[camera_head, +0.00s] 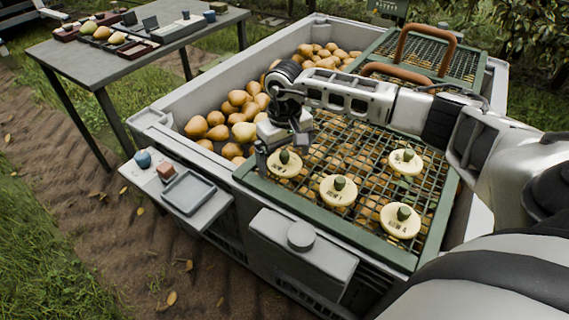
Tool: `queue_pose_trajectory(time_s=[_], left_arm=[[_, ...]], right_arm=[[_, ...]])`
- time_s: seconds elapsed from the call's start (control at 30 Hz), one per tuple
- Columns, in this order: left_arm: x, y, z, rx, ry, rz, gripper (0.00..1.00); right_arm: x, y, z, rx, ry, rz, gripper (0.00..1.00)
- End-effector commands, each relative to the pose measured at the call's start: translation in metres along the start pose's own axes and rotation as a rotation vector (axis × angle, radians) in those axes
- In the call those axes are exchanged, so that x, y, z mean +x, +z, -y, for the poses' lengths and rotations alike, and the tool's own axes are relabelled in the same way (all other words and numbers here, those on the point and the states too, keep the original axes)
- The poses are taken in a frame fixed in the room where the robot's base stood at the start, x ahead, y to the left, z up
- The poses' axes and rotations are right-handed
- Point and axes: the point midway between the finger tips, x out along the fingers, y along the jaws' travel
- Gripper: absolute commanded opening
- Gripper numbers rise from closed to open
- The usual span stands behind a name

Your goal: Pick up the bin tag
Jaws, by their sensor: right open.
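Several round cream tags with dark green knobs and small print lie on the green mesh lid (330,240) of the bin. The leftmost tag (284,168) is at the lid's left front corner. Other tags are the front middle one (338,194), the back right one (405,165) and the front right one (399,226). My right gripper (282,152) is open and points down at the leftmost tag, its fingers on either side of the knob. I cannot tell whether they touch it. My left gripper is out of view.
The grey bin (165,105) holds many pears (240,110). A second mesh lid with a brown handle (425,38) is at the back. A side shelf (150,180) carries a grey tray (189,192) and small blocks. A grey table (90,58) stands at upper left.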

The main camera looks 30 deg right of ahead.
Motion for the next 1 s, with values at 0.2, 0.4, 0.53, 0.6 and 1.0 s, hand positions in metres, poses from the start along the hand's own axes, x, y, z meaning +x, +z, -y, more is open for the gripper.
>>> queue_pose_trajectory(time_s=[0.2,0.4,0.53,0.6,1.0], left_arm=[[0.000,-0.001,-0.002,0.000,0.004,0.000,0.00],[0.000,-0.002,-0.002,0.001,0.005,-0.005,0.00],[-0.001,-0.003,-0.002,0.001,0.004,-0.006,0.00],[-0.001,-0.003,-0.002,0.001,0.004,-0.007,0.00],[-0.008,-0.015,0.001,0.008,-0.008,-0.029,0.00]], right_arm=[[-0.001,-0.001,0.000,0.000,0.000,-0.002,0.84],[-0.001,-0.001,0.000,0.000,0.000,-0.002,0.49],[-0.001,-0.001,0.000,0.000,0.000,-0.002,0.49],[-0.002,-0.001,0.000,0.000,0.000,-0.002,0.49],[-0.043,0.005,0.001,-0.003,0.001,-0.005,0.49]])
